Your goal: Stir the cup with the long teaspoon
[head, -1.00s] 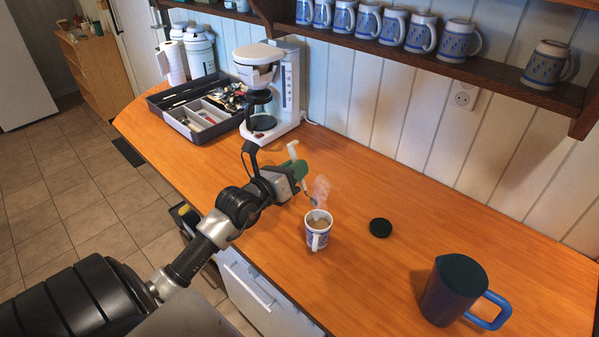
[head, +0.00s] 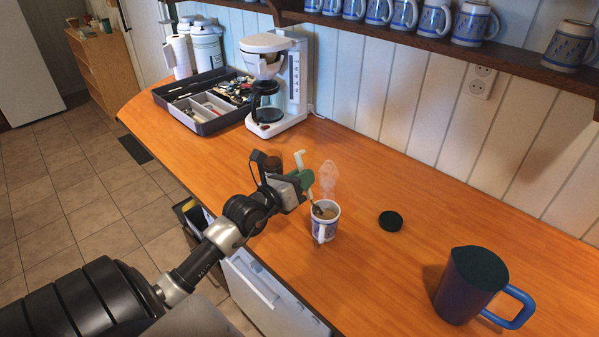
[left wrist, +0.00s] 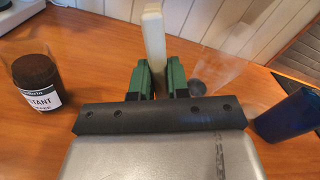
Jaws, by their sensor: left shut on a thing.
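The cup (head: 322,229), white and blue with brown drink and steam above it, stands upright on the counter. My left gripper (head: 306,180) is just above and left of the cup, its green fingers shut on the long teaspoon (head: 299,159). The spoon's pale handle sticks up above the fingers and also shows in the left wrist view (left wrist: 153,38). Its lower end reaches down inside the cup's rim; whether it touches the cup is unclear. The cup is hidden in the left wrist view. My right gripper is not in view.
A coffee jar (left wrist: 37,88) stands left of the gripper in the wrist view. A black lid (head: 390,221) and a dark jug with blue handle (head: 468,286) stand to the right. The utensil tray (head: 207,127) and coffee maker (head: 290,85) are at the back.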

